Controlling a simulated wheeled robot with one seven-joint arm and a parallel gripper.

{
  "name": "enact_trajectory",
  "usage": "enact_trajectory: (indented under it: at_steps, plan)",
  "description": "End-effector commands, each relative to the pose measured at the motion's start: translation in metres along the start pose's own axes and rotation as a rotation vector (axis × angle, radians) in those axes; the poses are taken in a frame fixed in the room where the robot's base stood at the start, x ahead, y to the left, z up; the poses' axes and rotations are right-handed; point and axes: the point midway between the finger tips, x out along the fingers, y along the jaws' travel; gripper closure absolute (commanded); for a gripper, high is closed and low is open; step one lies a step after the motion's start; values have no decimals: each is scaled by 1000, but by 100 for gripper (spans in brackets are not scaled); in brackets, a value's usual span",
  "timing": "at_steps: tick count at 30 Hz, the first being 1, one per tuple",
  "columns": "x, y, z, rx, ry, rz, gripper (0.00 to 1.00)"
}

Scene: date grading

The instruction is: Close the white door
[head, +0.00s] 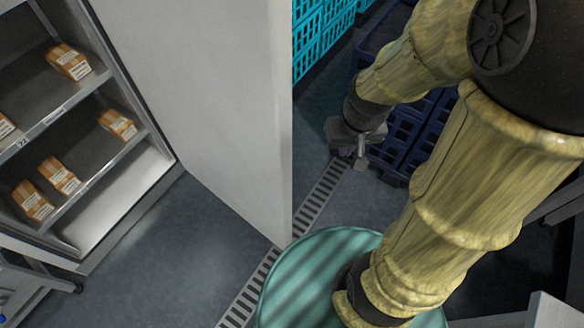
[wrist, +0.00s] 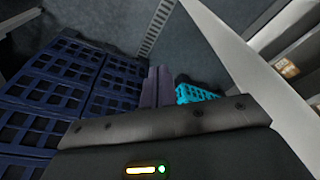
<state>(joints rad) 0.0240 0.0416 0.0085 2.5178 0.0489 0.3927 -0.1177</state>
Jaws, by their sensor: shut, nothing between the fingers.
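The white door (head: 205,90) stands open in the head view, hinged on the right side of a shelved cabinet (head: 150,110). Its free edge points toward the middle of the picture, above the floor. In the wrist view a pale diagonal strip (wrist: 250,60), apparently the door's edge, runs down the right side. My gripper (head: 360,158) is to the right of the door's free edge in the head view, apart from it. Its fingers (wrist: 157,86) are shut and empty in the wrist view. The door's far face is hidden in the head view.
Cabinet shelves hold several orange-brown packages (head: 69,61). Dark blue crates (head: 405,135) stand beside and behind my gripper, with turquoise crates (head: 318,35) at the back. A floor drain grate (head: 322,195) runs below the door. The floor (head: 165,235) before the cabinet is clear.

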Motion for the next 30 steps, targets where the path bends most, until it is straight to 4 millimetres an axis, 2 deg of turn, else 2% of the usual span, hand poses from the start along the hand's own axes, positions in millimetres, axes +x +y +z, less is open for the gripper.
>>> enact_trajectory:
  at_steps: [1, 10, 18, 24, 30]
  plan:
    - [14, 1, -3, -25, -22, -12, 100]
    - [82, -3, -34, -311, -147, -221, 100]
    - [141, -10, -71, -583, -90, -513, 100]
    - [165, -13, -94, -727, 27, -667, 100]
    - [166, -15, -100, -763, 60, -697, 100]
